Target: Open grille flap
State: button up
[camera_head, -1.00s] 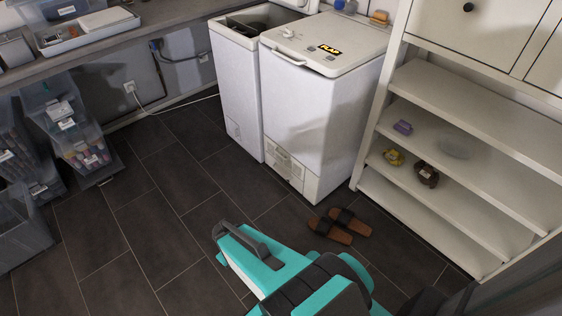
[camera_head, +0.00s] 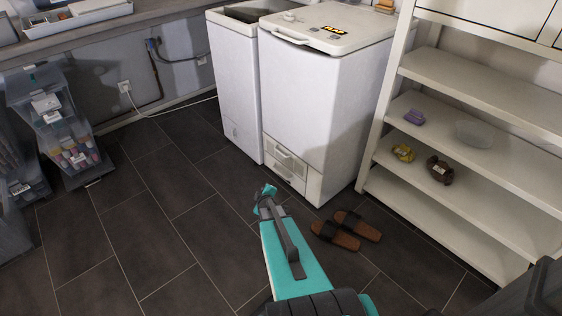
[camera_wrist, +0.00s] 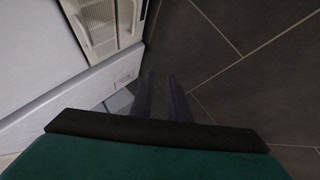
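The grille flap (camera_head: 290,166) is a pale slatted panel low on the front of the right white toploader (camera_head: 315,110). It looks closed in the head view. In the wrist view the grille (camera_wrist: 99,24) shows at the upper left, partly cut off by the frame edge. My gripper (camera_head: 267,194) is in front of the toploader, apart from the flap and a little below it in the picture. In the wrist view my dark gripper fingers (camera_wrist: 162,98) point past the grille over the floor. They appear close together and nothing shows between them; their exact gap is unclear.
A second, narrower toploader (camera_head: 235,85) stands left of the first. Brown sandals (camera_head: 346,230) lie on the dark tiled floor right of my arm. An open white shelf unit (camera_head: 470,140) stands on the right. Floor to the left is clear up to the clear plastic bins (camera_head: 60,125).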

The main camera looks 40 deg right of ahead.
jog(key=d+r+n+t+b, duration=0.1)
jog(key=d+n+t+b, duration=0.2)
jog(key=d, duration=0.6)
jog(key=d+r+n+t+h+b, duration=0.1)
jog(key=d+n+t+b, duration=0.2)
jog(key=d+b, duration=0.4)
jog(key=shift+s+d+r+t+b, duration=0.15)
jog(key=shift+d+r+t+b, duration=0.2)
jog(key=shift+d, duration=0.6)
jog(key=shift+f, duration=0.1)
jog(key=b, duration=0.4)
send_over(282, 158)
jog(key=s+a, duration=0.2)
jog(key=a, duration=0.1)
jog(key=shift+a+f, duration=0.1)
jog(key=shift+f, duration=0.5)
jog(key=shift+c, duration=0.4)
grip_shut()
jog(key=shift+s, duration=0.1)
